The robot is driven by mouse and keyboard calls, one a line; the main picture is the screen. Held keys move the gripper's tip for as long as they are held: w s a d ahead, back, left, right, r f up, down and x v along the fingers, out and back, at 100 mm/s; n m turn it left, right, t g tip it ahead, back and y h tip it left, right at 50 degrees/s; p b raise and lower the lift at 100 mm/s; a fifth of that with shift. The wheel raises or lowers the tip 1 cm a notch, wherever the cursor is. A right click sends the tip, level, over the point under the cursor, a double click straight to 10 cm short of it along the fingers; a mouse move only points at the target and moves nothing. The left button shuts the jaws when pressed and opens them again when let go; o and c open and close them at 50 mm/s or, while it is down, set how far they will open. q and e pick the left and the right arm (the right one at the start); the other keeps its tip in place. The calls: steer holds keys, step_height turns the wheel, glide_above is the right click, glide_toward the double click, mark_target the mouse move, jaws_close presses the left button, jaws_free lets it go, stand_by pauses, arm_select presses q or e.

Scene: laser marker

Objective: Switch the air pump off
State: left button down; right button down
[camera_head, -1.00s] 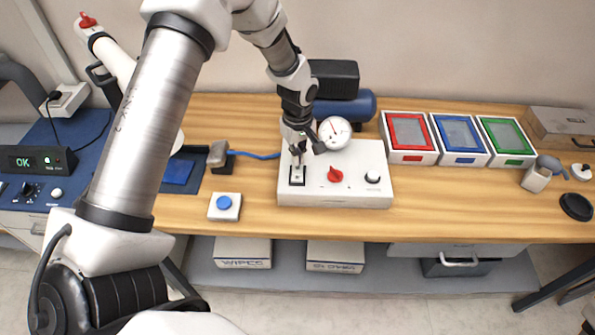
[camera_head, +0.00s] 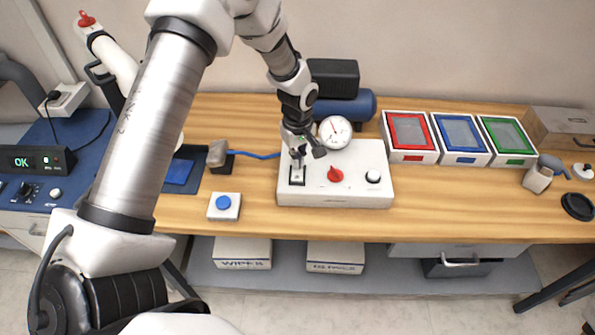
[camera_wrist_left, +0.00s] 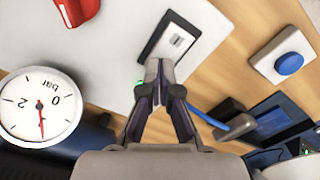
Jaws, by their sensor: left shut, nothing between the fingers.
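The air pump's control box is a white panel (camera_head: 345,190) on the wooden bench, with a dark blue tank (camera_head: 345,108) behind it. My left gripper (camera_head: 298,155) is shut and empty at the switch's back edge; contact is unclear. A small green light shows beside the fingertips (camera_wrist_left: 152,70). My right gripper is not in view.
A white block with a blue button (camera_head: 224,205) stands left of the panel. Red, blue and green framed trays (camera_head: 408,132) stand to the right.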

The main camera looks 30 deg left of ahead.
arm_select(q)
steer(key=shift+f, duration=0.35)
step_height(320, 180, up, 7)
steer(key=p, duration=0.6)
steer(key=shift+r, duration=0.1)
stand_by(0.4)
